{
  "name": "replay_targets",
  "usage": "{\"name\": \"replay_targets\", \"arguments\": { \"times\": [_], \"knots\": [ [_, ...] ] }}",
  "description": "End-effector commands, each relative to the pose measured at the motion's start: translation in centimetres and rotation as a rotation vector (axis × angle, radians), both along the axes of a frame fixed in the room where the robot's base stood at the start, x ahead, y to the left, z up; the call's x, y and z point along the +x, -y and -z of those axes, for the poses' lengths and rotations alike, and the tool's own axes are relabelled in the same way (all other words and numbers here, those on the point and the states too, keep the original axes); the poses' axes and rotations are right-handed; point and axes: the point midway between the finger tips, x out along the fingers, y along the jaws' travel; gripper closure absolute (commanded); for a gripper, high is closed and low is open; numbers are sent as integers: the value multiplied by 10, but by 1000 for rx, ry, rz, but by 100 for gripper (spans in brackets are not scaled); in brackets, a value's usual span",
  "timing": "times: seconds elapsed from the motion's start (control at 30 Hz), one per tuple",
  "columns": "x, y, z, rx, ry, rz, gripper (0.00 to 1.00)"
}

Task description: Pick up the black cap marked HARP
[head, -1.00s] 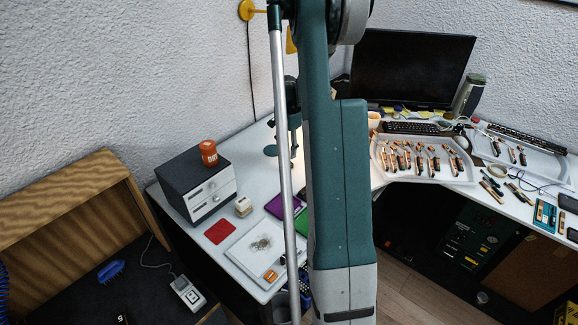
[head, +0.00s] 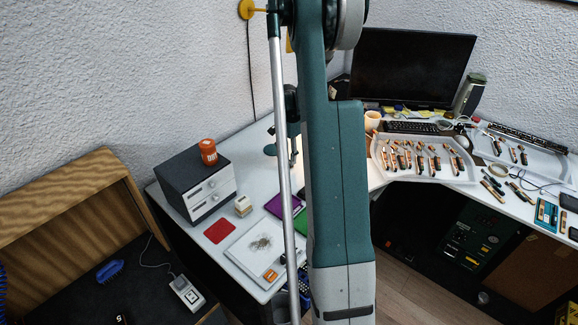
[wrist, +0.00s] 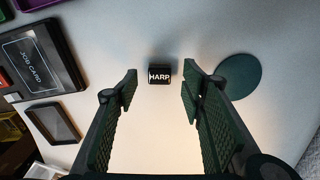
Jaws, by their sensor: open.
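The black cap marked HARP (wrist: 159,76) stands on the light tabletop in the wrist view, its white lettering facing the camera. My gripper (wrist: 160,88) is open, with one green ridged finger to the left of the cap and one to the right. The cap lies in line with the gap, at about the far end of the fingertips, and neither finger appears to touch it. In the head view I cannot make out the cap; my own arm covers the middle of the picture.
A dark green disc (wrist: 238,76) lies right of the cap, near the right finger. A black JOB CARD holder (wrist: 38,66) and a small dark frame (wrist: 53,121) lie left. In the head view, a grey drawer unit (head: 197,184) and a white tray of parts (head: 422,172) stand on the desk.

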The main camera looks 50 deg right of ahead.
Motion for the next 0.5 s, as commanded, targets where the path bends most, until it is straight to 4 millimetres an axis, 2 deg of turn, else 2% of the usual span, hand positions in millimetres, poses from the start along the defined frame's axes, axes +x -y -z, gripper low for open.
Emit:
{"name": "replay_targets", "arguments": {
  "times": [0.23,0.5],
  "knots": [
    [-1,-1,30,0,0,0,60],
    [-1,-1,38,0,0,0,60]
  ]
}}
